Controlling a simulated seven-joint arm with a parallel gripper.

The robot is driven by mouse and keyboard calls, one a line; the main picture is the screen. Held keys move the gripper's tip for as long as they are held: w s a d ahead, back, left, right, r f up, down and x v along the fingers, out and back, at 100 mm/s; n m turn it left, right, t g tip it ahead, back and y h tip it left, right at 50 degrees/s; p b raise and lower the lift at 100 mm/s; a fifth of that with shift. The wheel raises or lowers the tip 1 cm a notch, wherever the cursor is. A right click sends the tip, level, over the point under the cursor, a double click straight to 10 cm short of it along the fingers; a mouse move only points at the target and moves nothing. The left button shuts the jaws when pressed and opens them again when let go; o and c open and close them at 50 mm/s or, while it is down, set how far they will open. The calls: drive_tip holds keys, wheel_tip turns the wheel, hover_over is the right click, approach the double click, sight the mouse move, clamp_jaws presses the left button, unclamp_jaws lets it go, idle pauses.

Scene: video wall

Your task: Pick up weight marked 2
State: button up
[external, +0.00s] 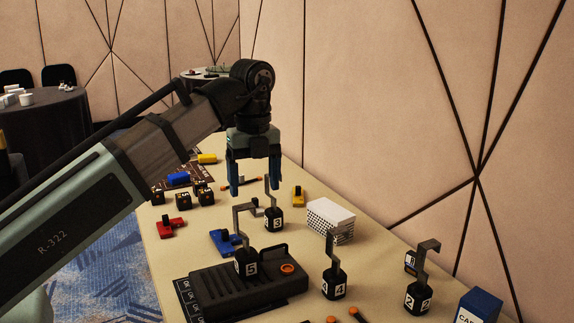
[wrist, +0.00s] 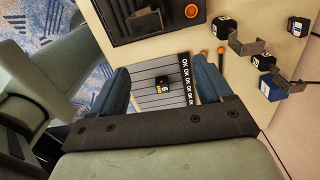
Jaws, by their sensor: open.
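The weight marked 2 (external: 418,298) is a black block with a tall grey hook, standing upright at the right of the table in the external view. A similar hooked weight shows at the right of the wrist view (wrist: 263,62), near a blue box; its number is not readable there. My gripper (external: 252,190) is open and empty, pointing down over the table's far part, well to the left of the weight marked 2. In the wrist view its two blue fingers (wrist: 160,68) are spread wide above a grey striped mat with a small black cube on it.
Other hooked weights are marked 4 (external: 334,285), 3 (external: 274,220) and 5 (external: 246,263); 5 rests on a dark scale (external: 215,295). A blue box (external: 479,305) stands right of the weight marked 2. A small dark block (external: 411,262) stands behind it. A white box (external: 331,221) is farther back.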

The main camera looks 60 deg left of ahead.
drive_tip(key=w+d+m, duration=0.1)
drive_tip(key=w+d, duration=0.3)
drive_tip(key=d, duration=0.2)
drive_tip(key=n, duration=0.1)
hover_over(430, 243)
drive_tip(key=f, duration=0.8)
drive_tip(key=shift+w+a+f, duration=0.15)
drive_tip(key=shift+a+f, duration=0.05)
drive_tip(key=shift+f, duration=0.05)
drive_tip(key=shift+s+d+f, duration=0.1)
drive_tip(key=shift+d+f, duration=0.05)
drive_tip(key=shift+f, duration=1.15)
drive_tip(key=shift+s+d+f, duration=0.1)
drive_tip(key=shift+f, duration=1.2)
drive_tip(key=shift+c, duration=0.4)
clamp_jaws()
